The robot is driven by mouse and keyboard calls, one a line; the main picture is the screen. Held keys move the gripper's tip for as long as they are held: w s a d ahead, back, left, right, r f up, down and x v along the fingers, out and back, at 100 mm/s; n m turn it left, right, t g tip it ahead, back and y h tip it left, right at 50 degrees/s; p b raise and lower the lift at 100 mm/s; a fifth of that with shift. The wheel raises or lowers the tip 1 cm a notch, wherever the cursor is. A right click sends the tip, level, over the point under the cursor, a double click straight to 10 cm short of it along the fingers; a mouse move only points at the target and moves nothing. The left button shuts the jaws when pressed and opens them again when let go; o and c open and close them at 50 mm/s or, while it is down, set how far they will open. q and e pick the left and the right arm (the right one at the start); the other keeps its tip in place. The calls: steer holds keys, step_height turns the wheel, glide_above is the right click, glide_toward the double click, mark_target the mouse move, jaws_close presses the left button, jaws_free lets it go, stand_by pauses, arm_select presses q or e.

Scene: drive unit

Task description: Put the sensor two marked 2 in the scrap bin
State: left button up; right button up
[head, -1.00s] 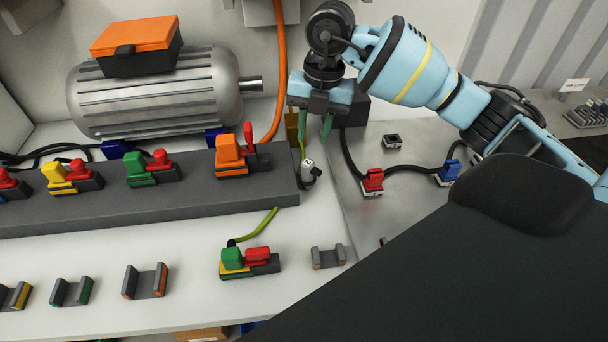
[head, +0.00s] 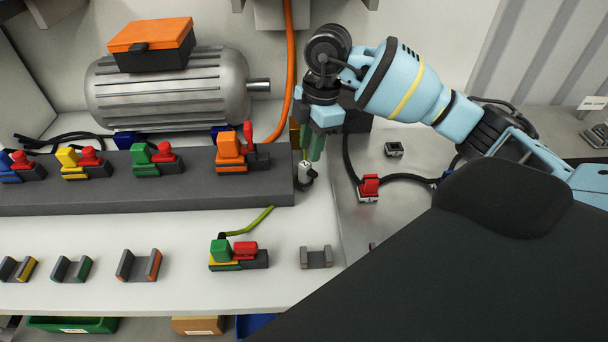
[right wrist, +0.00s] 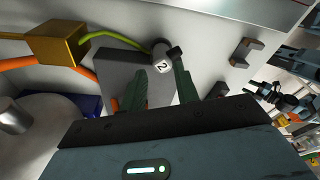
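My left gripper is not in view. I cannot tell which container is the scrap bin.
A green bin (head: 72,325), a brown box (head: 198,325) and a blue bin (head: 256,323) show below the bench edge. Coloured connectors line the rail (head: 110,192). A motor (head: 170,95) stands behind. A red connector (head: 369,187) with a black cable is at right.

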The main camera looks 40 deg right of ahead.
mark_target(305, 164)
steer(key=shift+a+f, duration=0.25)
steer(key=shift+f, duration=0.8)
steer(key=shift+a+f, duration=0.25)
steer(key=shift+f, duration=0.75)
steer(key=shift+a+f, duration=0.25)
steer(key=shift+f, duration=0.8)
jaws_close()
steer(key=shift+r, duration=0.1)
step_height(305, 164, up, 10)
steer(key=shift+f+p, duration=0.1)
steer(key=shift+p, duration=0.2)
